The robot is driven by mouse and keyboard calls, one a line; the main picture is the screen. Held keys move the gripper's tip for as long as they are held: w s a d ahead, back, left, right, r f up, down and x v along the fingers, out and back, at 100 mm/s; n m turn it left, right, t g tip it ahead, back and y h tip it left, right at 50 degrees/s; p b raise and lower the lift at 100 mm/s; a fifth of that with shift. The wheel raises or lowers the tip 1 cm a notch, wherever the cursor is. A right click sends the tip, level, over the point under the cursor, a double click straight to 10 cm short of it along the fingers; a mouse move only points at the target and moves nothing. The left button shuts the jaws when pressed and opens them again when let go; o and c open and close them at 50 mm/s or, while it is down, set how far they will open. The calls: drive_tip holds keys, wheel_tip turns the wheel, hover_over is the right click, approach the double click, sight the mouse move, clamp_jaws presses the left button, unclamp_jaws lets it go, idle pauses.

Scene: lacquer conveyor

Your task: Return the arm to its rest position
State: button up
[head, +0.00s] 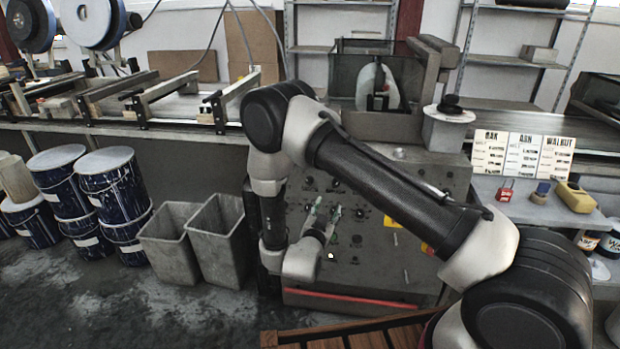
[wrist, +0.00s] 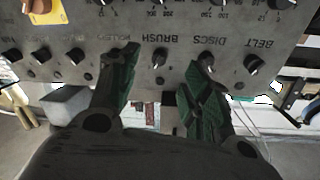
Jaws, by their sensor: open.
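My arm reaches across the head view from the lower right and bends down in front of a grey control panel (head: 385,265). My gripper (head: 325,213) is in front of the panel, its two green-padded fingers spread apart. In the wrist view my gripper (wrist: 165,70) is open, with nothing between the fingers. The panel (wrist: 200,22) fills the top of that view, with dark knobs and the labels BRUSH, DISCS and BELT. The fingertips look close to a row of knobs; I cannot tell whether they touch.
Two grey bins (head: 217,240) and dark blue paint drums (head: 112,190) stand left of the panel. A glass-sided box (head: 350,65) sits above it. Label cards (head: 523,155), a red stamp (head: 505,190) and a yellow block (head: 575,197) are on the bench at right.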

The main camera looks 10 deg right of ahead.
drive_tip(key=s+a+f+n+g+y, duration=0.2)
drive_tip(key=f+g, duration=0.1)
drive_tip(key=f, duration=0.3)
drive_tip(key=s+a+f+n+g+y, duration=0.1)
drive_tip(key=s+a+f+g+y, duration=0.15)
drive_tip(key=f, duration=0.35)
drive_tip(key=s+a+n+g+y, duration=0.2)
drive_tip(key=s+g, duration=0.1)
drive_tip(key=g, duration=0.1)
drive_tip(key=s+d+r+n+g+y, duration=0.1)
drive_tip(key=s+r+n+g, duration=0.1)
drive_tip(key=s+r+g, duration=0.3)
drive_tip(key=s+r+n+y, duration=0.1)
drive_tip(key=s+r, duration=0.1)
drive_tip(key=r, duration=0.6)
drive_tip(key=s+d+r+t, duration=0.1)
drive_tip(key=s+d+r, duration=0.5)
drive_tip(key=r, duration=0.5)
drive_tip(key=s+d+r+t+h, duration=0.1)
drive_tip(key=s+d+r, duration=0.5)
drive_tip(key=d+r, duration=0.5)
drive_tip(key=s+d+r+t, duration=0.1)
drive_tip(key=s+d+r, duration=0.5)
drive_tip(key=r, duration=0.5)
drive_tip(key=d, duration=0.2)
drive_tip(key=shift+s+d+r, duration=0.35)
drive_tip(key=shift+d+r, duration=0.05)
